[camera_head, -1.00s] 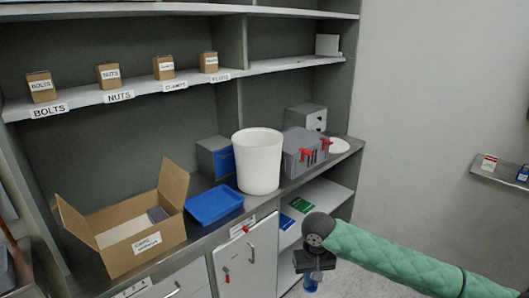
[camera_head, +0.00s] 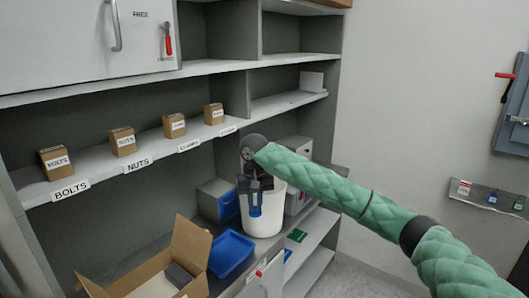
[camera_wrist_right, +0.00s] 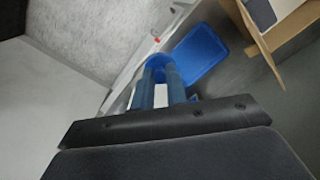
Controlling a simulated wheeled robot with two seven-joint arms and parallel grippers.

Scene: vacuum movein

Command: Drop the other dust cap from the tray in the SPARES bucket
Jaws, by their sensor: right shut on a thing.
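My right gripper (camera_head: 256,208) is in front of and over the white bucket (camera_head: 272,218) on the counter, fingers pointing down. It is shut on a blue dust cap (camera_wrist_right: 157,62), which shows at the fingertips in the right wrist view. I cannot tell in the head view whether the cap is inside the bucket rim. No label shows on the bucket. The blue tray (camera_head: 230,256) lies on the counter left of the bucket and looks empty; it also shows in the right wrist view (camera_wrist_right: 203,52). My left gripper is not in view.
An open cardboard box (camera_head: 190,245) stands at the front left of the counter. A blue-fronted grey bin (camera_head: 218,200) is beside the bucket, and a grey case (camera_head: 297,202) is behind it. A shelf (camera_head: 150,150) with several small labelled boxes runs above.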

